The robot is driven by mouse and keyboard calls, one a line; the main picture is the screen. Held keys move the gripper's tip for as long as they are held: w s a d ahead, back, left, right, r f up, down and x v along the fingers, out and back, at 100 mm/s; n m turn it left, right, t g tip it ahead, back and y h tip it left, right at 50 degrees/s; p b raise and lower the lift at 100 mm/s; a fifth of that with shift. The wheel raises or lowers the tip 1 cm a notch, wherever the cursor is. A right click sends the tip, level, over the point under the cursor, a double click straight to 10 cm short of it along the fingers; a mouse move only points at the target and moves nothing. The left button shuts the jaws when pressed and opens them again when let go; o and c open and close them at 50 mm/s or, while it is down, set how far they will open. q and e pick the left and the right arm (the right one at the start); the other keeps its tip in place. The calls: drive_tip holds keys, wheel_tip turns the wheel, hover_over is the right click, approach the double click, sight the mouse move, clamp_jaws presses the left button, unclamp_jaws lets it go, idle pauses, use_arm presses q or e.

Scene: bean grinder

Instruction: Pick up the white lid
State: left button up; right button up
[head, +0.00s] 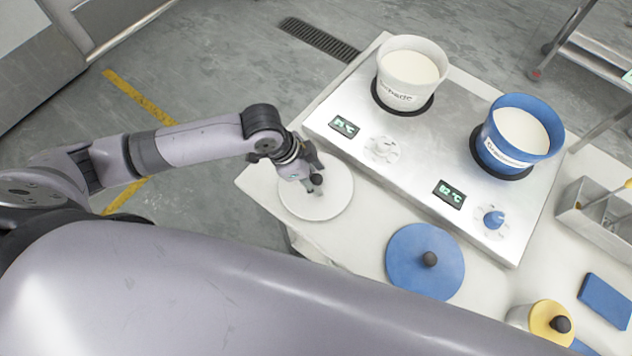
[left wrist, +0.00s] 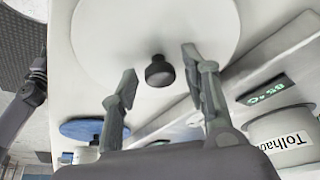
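The white lid (head: 335,205) lies flat on the left end of the white table and is round with a black knob. In the left wrist view the white lid (left wrist: 105,35) fills the upper middle, and its black knob (left wrist: 159,72) shows between the fingers. My left gripper (head: 314,178) is over the lid, pointing down at the knob. In the left wrist view my left gripper (left wrist: 160,62) is open, one finger on each side of the knob, with gaps visible. A grey and black part of my own, maybe my right arm, shows at that view's left edge; its fingers cannot be made out.
A steel heater plate (head: 460,135) beside the lid carries a white pot (head: 398,90) and a blue pot (head: 505,155). A blue lid (head: 408,262) lies to the right. A yellow-topped jar (head: 552,322) and a steel bin (head: 590,215) stand farther right.

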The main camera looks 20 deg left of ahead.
use_arm(q)
clamp_jaws()
idle(0.3)
drive_tip(key=shift+r, duration=0.1)
